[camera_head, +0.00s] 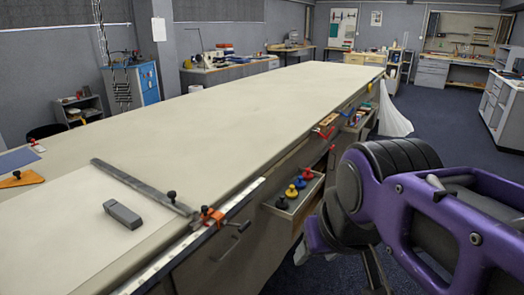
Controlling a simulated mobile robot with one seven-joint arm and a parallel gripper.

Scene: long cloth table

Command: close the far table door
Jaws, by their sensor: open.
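The long table (230,110) runs away from me, with its storage side facing right. An open drawer (297,200) with red, yellow and blue knobbed pieces sticks out of that side. A farther open compartment (358,122) sticks out near the far end, with small items in it. I cannot tell whether this is the far door or a drawer. A closed-looking front with a dark handle (232,240) is at the near end. My purple and black arm covers the lower right and hides part of the table side.
On the table lie a grey block (123,214), a long metal bar (143,187) and an orange clamp (211,216) at the edge. A white cloth or bag (394,115) hangs at the far end. Blue floor (445,130) is open to the right, before a white cabinet (503,108).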

